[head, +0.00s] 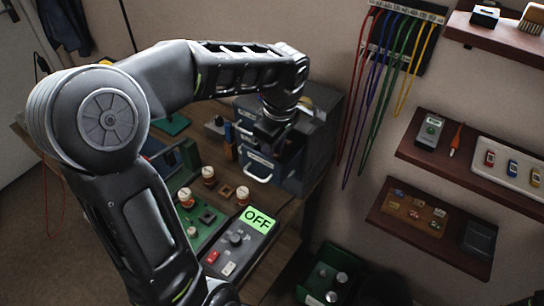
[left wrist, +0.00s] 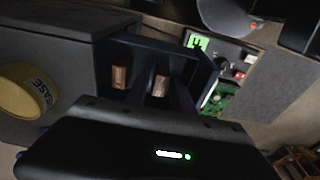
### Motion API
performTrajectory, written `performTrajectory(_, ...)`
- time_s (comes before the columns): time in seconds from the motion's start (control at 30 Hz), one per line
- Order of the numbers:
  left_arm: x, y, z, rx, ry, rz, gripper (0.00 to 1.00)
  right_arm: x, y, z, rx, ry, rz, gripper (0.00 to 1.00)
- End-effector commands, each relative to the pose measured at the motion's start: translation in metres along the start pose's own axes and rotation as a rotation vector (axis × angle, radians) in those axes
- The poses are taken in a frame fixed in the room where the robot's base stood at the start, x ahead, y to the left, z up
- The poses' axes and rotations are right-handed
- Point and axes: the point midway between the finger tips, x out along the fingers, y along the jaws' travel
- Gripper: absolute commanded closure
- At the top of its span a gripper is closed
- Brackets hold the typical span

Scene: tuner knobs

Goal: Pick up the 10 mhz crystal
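Two small copper-brown blocks, one to the left (left wrist: 121,77) and one to the right (left wrist: 160,86), show inside an open dark drawer (left wrist: 205,72) in the left wrist view. Their markings are too small to read, so I cannot tell which is the 10 MHz crystal. In the head view my left gripper (head: 272,138) is over the pulled-out drawer (head: 262,160) of the grey cabinet (head: 322,125), pointing down. Its fingers are dark against the drawer; their opening is unclear. The drawer's inside is hidden in the head view. My right gripper is not in view.
Wall shelves (head: 440,175) are at right.

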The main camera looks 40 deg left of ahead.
Motion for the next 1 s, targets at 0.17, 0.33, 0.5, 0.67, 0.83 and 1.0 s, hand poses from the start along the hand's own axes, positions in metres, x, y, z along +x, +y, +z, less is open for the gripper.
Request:
performTrajectory(0.17, 0.0002, 0.0001, 0.0, 0.0, 0.0, 0.0, 0.71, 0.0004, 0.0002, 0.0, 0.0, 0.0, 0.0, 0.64)
performTrajectory(0.33, 0.0, 0.0001, 0.0, 0.0, 0.0, 0.0, 0.71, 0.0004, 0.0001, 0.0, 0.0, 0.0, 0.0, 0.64)
performTrajectory(0.5, -0.0002, 0.0001, 0.0, 0.0, 0.0, 0.0, 0.71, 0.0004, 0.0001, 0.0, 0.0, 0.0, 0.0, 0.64)
performTrajectory(0.67, -0.0002, 0.0001, 0.0, 0.0, 0.0, 0.0, 0.82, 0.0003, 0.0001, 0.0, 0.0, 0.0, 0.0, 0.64)
performTrajectory(0.83, -0.0002, 0.0001, 0.0, 0.0, 0.0, 0.0, 0.95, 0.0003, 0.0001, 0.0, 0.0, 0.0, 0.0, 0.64)
performTrajectory(1.0, -0.0002, 0.0001, 0.0, 0.001, 0.0, 0.0, 1.0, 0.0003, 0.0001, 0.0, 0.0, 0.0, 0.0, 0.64)
